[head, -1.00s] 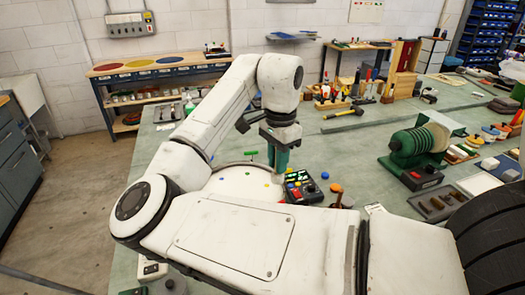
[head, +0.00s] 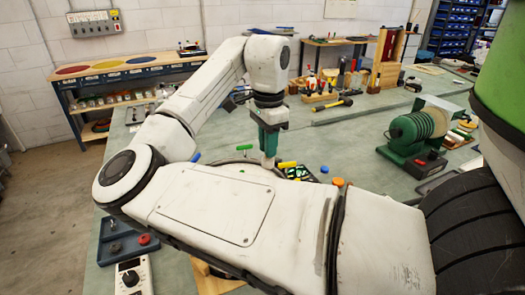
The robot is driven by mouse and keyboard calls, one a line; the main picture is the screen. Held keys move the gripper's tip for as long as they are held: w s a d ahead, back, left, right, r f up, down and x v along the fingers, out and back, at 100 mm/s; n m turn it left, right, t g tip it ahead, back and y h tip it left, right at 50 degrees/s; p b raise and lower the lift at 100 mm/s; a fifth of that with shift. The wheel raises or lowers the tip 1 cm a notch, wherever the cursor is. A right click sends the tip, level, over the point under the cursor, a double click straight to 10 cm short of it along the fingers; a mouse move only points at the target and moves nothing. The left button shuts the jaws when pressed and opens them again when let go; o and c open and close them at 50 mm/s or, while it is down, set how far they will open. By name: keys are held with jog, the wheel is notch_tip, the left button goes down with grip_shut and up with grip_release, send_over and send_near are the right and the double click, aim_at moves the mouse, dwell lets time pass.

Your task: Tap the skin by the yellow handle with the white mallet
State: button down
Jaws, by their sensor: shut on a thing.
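My gripper (head: 269,146) has green fingers and points down over the back right part of the drum. It is shut on the white mallet (head: 269,161), whose pale end shows just below the fingers. The drum (head: 236,163) has a pale skin, mostly hidden behind my arm. The yellow handle (head: 287,164) is at the rim, just right of the mallet. A green handle (head: 244,147) is at the back and a blue handle (head: 196,157) at the left. I cannot tell whether the mallet touches the skin.
A dark control box (head: 301,174) stands right of the drum, with blue and orange round pieces beside it. A green machine (head: 412,135) stands farther right. A blue tray (head: 122,243) and a white meter box (head: 133,273) are at the front left. Tools line the back.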

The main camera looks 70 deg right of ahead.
aim_at(267, 165)
jog(key=shift+f+b, duration=0.9)
jog(key=shift+f, duration=0.05)
jog(key=shift+f+b, duration=1)
jog(key=shift+f, duration=1.35)
notch_tip(267, 165, up, 6)
jog(key=p, duration=0.5)
jog(key=shift+f+p, duration=0.15)
jog(key=shift+p, duration=0.15)
jog(key=shift+f, duration=0.1)
